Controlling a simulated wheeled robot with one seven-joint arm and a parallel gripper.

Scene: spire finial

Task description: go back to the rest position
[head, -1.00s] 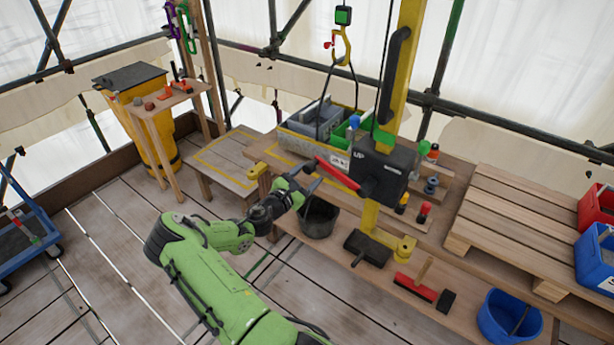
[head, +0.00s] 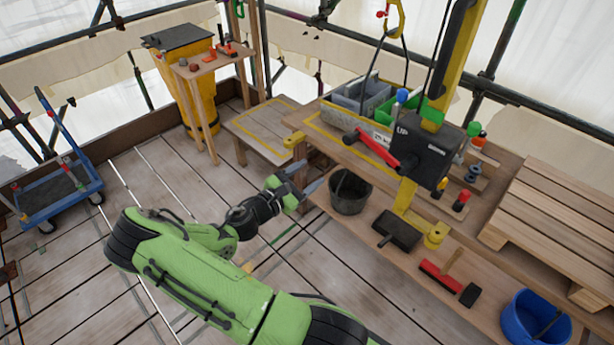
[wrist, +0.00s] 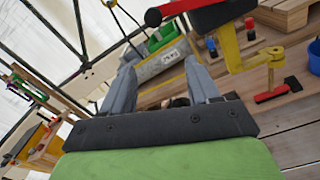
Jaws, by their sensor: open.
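My gripper (head: 312,178) is at the end of my green arm in the head view, over the floor just left of the black bucket. In the wrist view its two grey fingers (wrist: 160,88) stand apart with nothing held between them. The black hoist box (head: 417,150) marked "UP", with its red-ended handle (head: 378,152), is to the right of my gripper and apart from it. The box is mostly cut off in the wrist view, where the red handle shows at the top.
The black bucket (head: 349,192) stands close to the right of my gripper. The workbench (head: 330,142) carries a grey crate (head: 352,122). A yellow bin (head: 196,95), a small wooden stand (head: 212,65) and a blue trolley (head: 60,190) are at the left. The floor between is clear.

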